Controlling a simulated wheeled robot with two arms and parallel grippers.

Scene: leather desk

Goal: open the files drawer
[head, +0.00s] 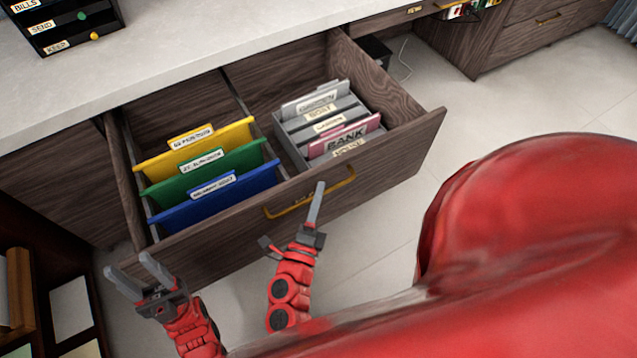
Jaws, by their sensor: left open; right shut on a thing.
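The files drawer (400,140) stands pulled out from the wooden desk, its inside open to view. It holds yellow, green and blue hanging folders (205,165) on the left and a grey tray of labelled files (290,150) on the right. A brass handle (345,182) is on its front panel. My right gripper (318,192) is at the middle of this handle, shut on it; one finger hides part of the bar. My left gripper (127,262) is open and empty, near the drawer's front left corner.
The pale desktop (180,50) lies above the drawer, with a dark letter organiser (70,20) at the far left. A dark shelf unit (60,270) stands at lower left. Tiled floor (540,105) is clear on the right, before another drawer cabinet (515,35).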

